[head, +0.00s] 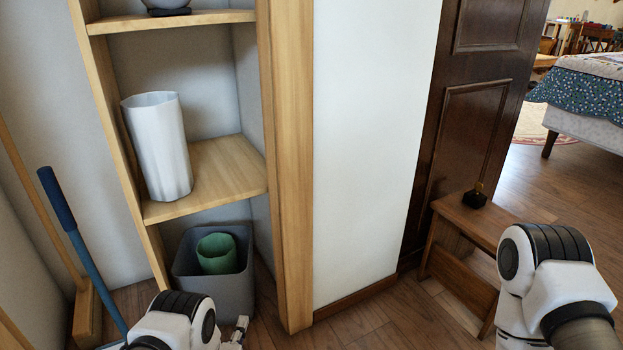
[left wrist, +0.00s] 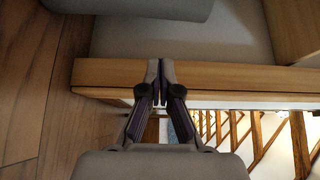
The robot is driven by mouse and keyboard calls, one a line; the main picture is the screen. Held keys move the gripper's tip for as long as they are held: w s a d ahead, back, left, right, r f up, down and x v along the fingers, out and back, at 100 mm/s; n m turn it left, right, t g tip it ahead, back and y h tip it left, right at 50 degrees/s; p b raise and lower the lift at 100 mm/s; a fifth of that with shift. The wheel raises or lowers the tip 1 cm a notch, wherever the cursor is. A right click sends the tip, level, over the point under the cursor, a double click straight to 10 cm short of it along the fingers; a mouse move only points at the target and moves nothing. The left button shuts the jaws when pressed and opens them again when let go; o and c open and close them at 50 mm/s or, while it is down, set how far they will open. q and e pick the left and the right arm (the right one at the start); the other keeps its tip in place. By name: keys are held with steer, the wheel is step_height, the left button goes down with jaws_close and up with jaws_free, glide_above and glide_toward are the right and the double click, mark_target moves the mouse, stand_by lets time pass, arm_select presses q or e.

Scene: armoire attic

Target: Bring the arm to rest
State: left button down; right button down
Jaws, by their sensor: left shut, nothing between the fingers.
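My left gripper (head: 236,335) shows at the bottom of the head view, low in front of the shelf unit and partly cut off by the frame edge. In the left wrist view the two fingers (left wrist: 160,75) are together at the tips with nothing between them. They appear in front of a wooden board edge (left wrist: 225,75); I cannot tell whether they touch it. My right arm (head: 545,265) is in view at the right, but its gripper is hidden or out of frame.
A shelf unit (head: 285,170) holds a white vase (head: 157,145). Below it a grey bin (head: 210,285) contains a green pot (head: 217,253). A blue-handled tool (head: 80,245) leans at left. A wooden bench (head: 470,225) with a small black object (head: 476,198) stands near my right arm.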

arm_select(q)
step_height(320, 180, up, 12)
steer(key=w+a+g+p, duration=0.1)
steer(key=p, duration=0.4)
steer(key=s+f+n+g+p, duration=0.15)
steer(key=s+n+g, duration=0.75)
steer(key=s, duration=1)
steer(key=s+f+n+g+p, duration=0.15)
steer(key=s+n+g, duration=0.7)
steer(key=s, duration=1.05)
step_height(320, 180, up, 38)
steer(key=n+p, duration=0.1)
steer(key=p, duration=3.7)
steer(key=shift+w+r, duration=0.15)
steer(key=shift+t, duration=0.25)
